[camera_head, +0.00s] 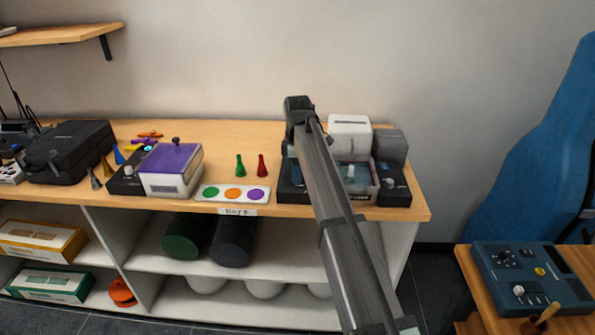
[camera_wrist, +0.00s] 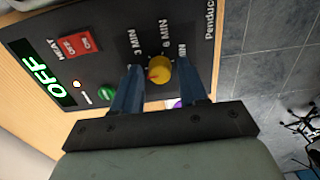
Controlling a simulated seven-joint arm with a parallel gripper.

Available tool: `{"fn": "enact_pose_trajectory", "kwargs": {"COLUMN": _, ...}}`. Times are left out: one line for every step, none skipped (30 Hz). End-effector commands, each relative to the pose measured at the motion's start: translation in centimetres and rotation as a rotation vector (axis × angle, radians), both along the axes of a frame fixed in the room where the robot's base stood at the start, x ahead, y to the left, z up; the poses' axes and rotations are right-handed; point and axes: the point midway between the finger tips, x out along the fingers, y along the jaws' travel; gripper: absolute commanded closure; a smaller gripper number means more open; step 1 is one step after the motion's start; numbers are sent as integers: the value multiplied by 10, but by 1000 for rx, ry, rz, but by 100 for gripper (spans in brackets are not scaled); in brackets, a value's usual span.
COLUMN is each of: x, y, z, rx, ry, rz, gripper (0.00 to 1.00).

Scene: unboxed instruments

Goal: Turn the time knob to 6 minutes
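In the wrist view, the yellow time knob (camera_wrist: 160,70) sits on a black panel (camera_wrist: 95,40), with "3 MIN" and "6 MIN" printed beside it. A third label is partly hidden by a finger. A small red-orange mark shows on the knob's left side; I cannot tell exactly which label it points to. My gripper (camera_wrist: 160,80) has its two dark blue fingers apart, one on each side of the knob, with no clear contact visible. In the head view, my arm covers the gripper and much of the dark box (camera_head: 292,190) near it.
In the head view, a white device (camera_head: 349,135) and a grey box (camera_head: 390,146) stand close by. A coloured-dot card (camera_head: 233,204) lies left.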

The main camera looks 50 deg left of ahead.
Motion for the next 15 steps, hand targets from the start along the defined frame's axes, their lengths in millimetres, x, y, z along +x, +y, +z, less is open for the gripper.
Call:
{"fn": "enact_pose_trajectory", "kwargs": {"x": 0, "y": 0, "z": 0, "rx": 0, "ry": 0, "rz": 0, "gripper": 62}}
{"fn": "enact_pose_trajectory", "kwargs": {"x": 0, "y": 0, "z": 0, "rx": 0, "ry": 0, "rz": 0, "gripper": 65}}
{"fn": "enact_pose_trajectory", "kwargs": {"x": 0, "y": 0, "z": 0, "rx": 0, "ry": 0, "rz": 0, "gripper": 69}}
{"fn": "enact_pose_trajectory", "kwargs": {"x": 0, "y": 0, "z": 0, "rx": 0, "ry": 0, "rz": 0, "gripper": 72}}
{"fn": "enact_pose_trajectory", "kwargs": {"x": 0, "y": 0, "z": 0, "rx": 0, "ry": 0, "rz": 0, "gripper": 75}}
{"fn": "enact_pose_trajectory", "kwargs": {"x": 0, "y": 0, "z": 0, "rx": 0, "ry": 0, "rz": 0, "gripper": 79}}
{"fn": "enact_pose_trajectory", "kwargs": {"x": 0, "y": 0, "z": 0, "rx": 0, "ry": 0, "rz": 0, "gripper": 81}}
{"fn": "enact_pose_trajectory", "kwargs": {"x": 0, "y": 0, "z": 0, "rx": 0, "ry": 0, "rz": 0, "gripper": 84}}
{"fn": "enact_pose_trajectory", "kwargs": {"x": 0, "y": 0, "z": 0, "rx": 0, "ry": 0, "rz": 0, "gripper": 88}}
{"fn": "enact_pose_trajectory", "kwargs": {"x": 0, "y": 0, "z": 0, "rx": 0, "ry": 0, "rz": 0, "gripper": 91}}
{"fn": "enact_pose_trajectory", "kwargs": {"x": 0, "y": 0, "z": 0, "rx": 0, "ry": 0, "rz": 0, "gripper": 94}}
{"fn": "enact_pose_trajectory", "kwargs": {"x": 0, "y": 0, "z": 0, "rx": 0, "ry": 0, "rz": 0, "gripper": 98}}
{"fn": "enact_pose_trajectory", "kwargs": {"x": 0, "y": 0, "z": 0, "rx": 0, "ry": 0, "rz": 0, "gripper": 100}}
{"fn": "enact_pose_trajectory", "kwargs": {"x": 0, "y": 0, "z": 0, "rx": 0, "ry": 0, "rz": 0, "gripper": 100}}
{"fn": "enact_pose_trajectory", "kwargs": {"x": 0, "y": 0, "z": 0, "rx": 0, "ry": 0, "rz": 0, "gripper": 100}}
